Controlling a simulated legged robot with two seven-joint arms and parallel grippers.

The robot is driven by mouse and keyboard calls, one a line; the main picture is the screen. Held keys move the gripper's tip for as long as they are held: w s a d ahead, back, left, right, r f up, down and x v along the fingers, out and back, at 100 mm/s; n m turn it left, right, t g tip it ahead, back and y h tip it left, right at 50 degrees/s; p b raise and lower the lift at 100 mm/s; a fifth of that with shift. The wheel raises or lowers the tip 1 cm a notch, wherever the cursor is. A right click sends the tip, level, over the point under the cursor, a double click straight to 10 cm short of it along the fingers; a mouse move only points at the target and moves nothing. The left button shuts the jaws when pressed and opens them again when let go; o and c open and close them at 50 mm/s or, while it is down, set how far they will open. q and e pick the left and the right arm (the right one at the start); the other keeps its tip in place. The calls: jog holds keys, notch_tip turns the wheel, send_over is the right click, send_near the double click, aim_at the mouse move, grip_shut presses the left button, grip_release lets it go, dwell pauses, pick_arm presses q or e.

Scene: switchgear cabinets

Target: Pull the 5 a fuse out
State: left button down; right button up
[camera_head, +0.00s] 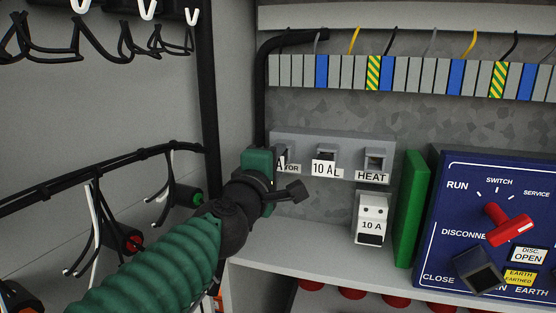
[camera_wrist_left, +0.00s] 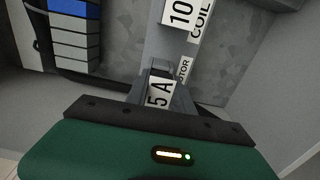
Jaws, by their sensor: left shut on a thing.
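The 5 A fuse (camera_wrist_left: 160,92) shows its white label in the left wrist view, in front of the slot labelled MOTOR. In the head view only the edge of its label (camera_head: 281,163) shows past my gripper. My left gripper (camera_head: 272,190) is at the left end of the grey fuse holder (camera_head: 345,143) and is shut on the 5 A fuse. The fingers hide much of the fuse, and I cannot tell how deep it sits in its slot. My right gripper is not in view.
A 10 A fuse (camera_head: 325,167) sits in the middle slot. The HEAT slot (camera_head: 375,160) looks empty, and another 10 A fuse (camera_head: 371,218) stands below it on the shelf (camera_head: 310,245). A green block (camera_head: 410,210) and a blue switch panel (camera_head: 460,190) stand right.

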pick_arm(q)
jog(key=shift+s+a+f, duration=0.2)
jog(key=shift+s+f, duration=0.05)
jog(key=shift+s, duration=0.15)
jog(key=b+v, duration=0.1)
jog(key=v, duration=0.3)
jog(key=shift+s+a+r, duration=0.15)
jog(key=shift+s, duration=0.25)
jog(key=shift+s, duration=0.1)
jog(key=v, duration=0.6)
dwell(0.5)
